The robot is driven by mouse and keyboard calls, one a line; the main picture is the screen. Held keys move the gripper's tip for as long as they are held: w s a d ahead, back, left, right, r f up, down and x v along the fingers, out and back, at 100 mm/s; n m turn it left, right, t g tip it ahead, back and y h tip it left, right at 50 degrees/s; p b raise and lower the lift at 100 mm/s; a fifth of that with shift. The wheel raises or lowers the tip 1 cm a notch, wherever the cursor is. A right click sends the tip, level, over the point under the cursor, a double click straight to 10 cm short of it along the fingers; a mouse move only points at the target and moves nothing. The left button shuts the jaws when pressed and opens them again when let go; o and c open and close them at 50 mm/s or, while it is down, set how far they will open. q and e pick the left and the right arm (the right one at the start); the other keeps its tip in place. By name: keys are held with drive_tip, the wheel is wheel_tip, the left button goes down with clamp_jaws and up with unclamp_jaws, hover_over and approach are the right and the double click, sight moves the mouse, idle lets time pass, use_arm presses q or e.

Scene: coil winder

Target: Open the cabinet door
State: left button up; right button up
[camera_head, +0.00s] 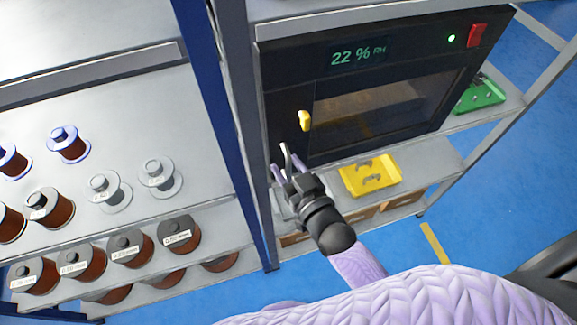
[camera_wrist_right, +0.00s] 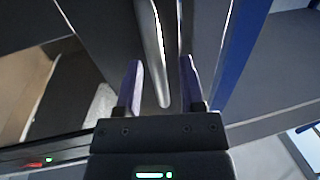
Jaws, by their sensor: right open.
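The black cabinet (camera_head: 285,85) stands on the shelf, with a dark window in its door (camera_head: 385,108) and a "22 % RH" display above. The door looks shut. My right gripper (camera_head: 284,165) is open at the cabinet's lower left, below the yellow latch. In the right wrist view, a slim grey metal bar (camera_wrist_right: 158,55) reaches down between the two open purple fingers (camera_wrist_right: 160,85), apart from both in the picture. I cannot tell its depth. My left gripper is not in view.
A yellow tray (camera_head: 368,177) lies on the shelf below the cabinet, and a green tray (camera_head: 480,95) is at its right. A blue upright (camera_head: 225,130) stands left of the cabinet. Shelves with several wire spools (camera_head: 85,262) fill the left side.

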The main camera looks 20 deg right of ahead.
clamp_jaws()
idle(1.0)
idle(0.4)
